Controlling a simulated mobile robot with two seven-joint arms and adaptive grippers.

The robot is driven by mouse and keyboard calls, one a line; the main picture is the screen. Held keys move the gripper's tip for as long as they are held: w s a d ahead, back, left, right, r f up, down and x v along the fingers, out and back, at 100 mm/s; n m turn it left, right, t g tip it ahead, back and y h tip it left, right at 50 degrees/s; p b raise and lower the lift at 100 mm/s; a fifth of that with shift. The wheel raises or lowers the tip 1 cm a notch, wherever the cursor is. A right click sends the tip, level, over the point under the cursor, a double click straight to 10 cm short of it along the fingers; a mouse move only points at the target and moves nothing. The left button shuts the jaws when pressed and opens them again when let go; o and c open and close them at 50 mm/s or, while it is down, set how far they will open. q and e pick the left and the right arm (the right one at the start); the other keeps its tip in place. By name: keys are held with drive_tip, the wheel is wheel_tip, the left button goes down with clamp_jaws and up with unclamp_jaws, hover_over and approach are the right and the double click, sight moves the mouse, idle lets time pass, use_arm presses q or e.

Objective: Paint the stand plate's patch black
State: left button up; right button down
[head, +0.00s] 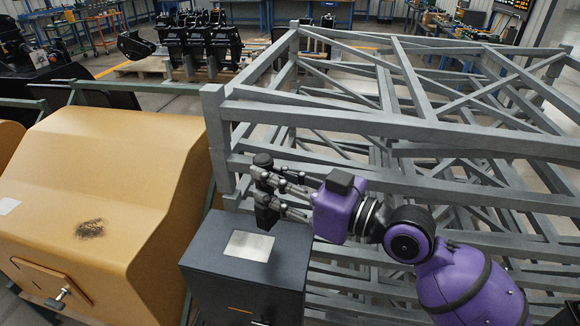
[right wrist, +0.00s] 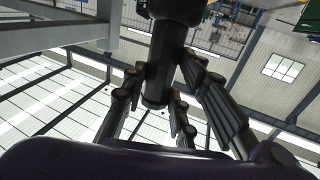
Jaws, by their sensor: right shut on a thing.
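My right gripper (head: 270,190) is shut on a black upright cylinder (head: 266,213), which looks like a paint can or applicator. Its rounded top shows above the fingers and its middle is hidden by them. In the right wrist view the dark cylinder (right wrist: 160,70) stands between the fingers (right wrist: 160,100). The dark stand (head: 235,280) has a light grey bare patch (head: 249,246) on its top plate. The cylinder is over or just behind the patch's far edge; I cannot tell whether it touches the plate. No black shows on the patch. My left gripper is out of view.
A large yellow housing (head: 110,180) with a dark scuff (head: 90,229) stands left of the stand. A grey steel frame (head: 330,112) rises close behind and right of the gripper. Black couplers (head: 200,45) sit on a pallet at the back.

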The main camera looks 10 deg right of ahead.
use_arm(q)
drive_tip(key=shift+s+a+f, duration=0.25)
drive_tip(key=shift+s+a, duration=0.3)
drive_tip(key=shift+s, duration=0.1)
use_arm(e)
drive_tip(key=shift+s+d+r, duration=0.1)
drive_tip(key=shift+s, duration=0.15)
